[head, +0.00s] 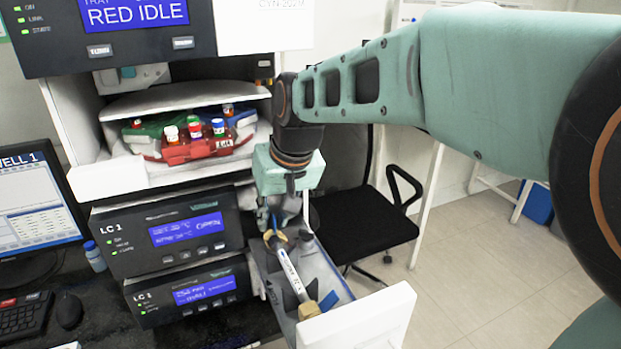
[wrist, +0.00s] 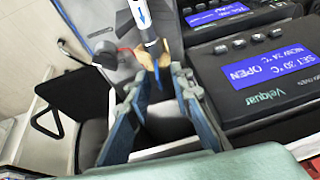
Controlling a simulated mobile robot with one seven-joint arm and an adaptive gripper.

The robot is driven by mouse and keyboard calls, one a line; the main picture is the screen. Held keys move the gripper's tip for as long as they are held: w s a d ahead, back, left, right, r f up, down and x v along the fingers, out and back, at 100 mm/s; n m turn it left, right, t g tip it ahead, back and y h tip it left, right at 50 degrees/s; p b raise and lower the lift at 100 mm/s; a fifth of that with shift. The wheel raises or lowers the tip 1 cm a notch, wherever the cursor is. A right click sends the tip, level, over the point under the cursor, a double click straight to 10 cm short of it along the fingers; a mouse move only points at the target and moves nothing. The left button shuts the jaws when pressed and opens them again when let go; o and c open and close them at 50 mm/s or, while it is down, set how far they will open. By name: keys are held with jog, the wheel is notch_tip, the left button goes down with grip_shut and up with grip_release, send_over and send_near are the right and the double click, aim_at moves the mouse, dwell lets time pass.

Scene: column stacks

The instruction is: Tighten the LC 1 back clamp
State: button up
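The LC 1 oven (head: 130,240) shows OPEN on its blue display, and its grey drawer (head: 340,278) is pulled out. A white labelled column (head: 290,270) with brass-coloured ends lies lengthwise in the drawer. A dark knob-like part, seemingly the back clamp (head: 305,237), stands beside the column's back end; it also shows in the wrist view (wrist: 105,50). My gripper (head: 278,222) points down over the back end. In the wrist view my gripper (wrist: 157,88) is open, its fingers apart, with the column's brass end and blue tip (wrist: 157,78) near the gap. Contact cannot be told.
A second LC 1 module (head: 190,295) sits below. Above is a shelf with a red tray (head: 200,150) of capped bottles. The drawer's white front panel (head: 360,320) stands toward me. A black chair (head: 365,220) is behind right. Open floor lies at right.

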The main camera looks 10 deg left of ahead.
jog(key=shift+c, duration=0.6)
grip_shut()
jog(key=shift+s, duration=0.1)
jog(key=shift+s+a+t+h, duration=0.15)
jog(key=shift+a+t+h, duration=0.15)
jog(key=shift+h, duration=0.2)
jog(key=t+h+b, duration=0.1)
jog(key=s+a+f+n+t+h+b, duration=0.1)
jog(key=h, duration=0.1)
jog(key=shift+a, duration=0.3)
jog(key=b, duration=0.1)
jog(key=t+h+b, duration=0.1)
jog(key=a+h+b, duration=0.1)
jog(key=shift+s+f+n+t, duration=0.2)
jog(key=shift+s+n+t, duration=0.05)
jog(key=shift+n+t, duration=0.15)
jog(key=shift+s+a+f+t+h+b, duration=0.1)
jog(key=shift+t+h+b, duration=0.3)
jog(key=shift+h, duration=0.5)
jog(key=shift+c, duration=1.7)
grip_release()
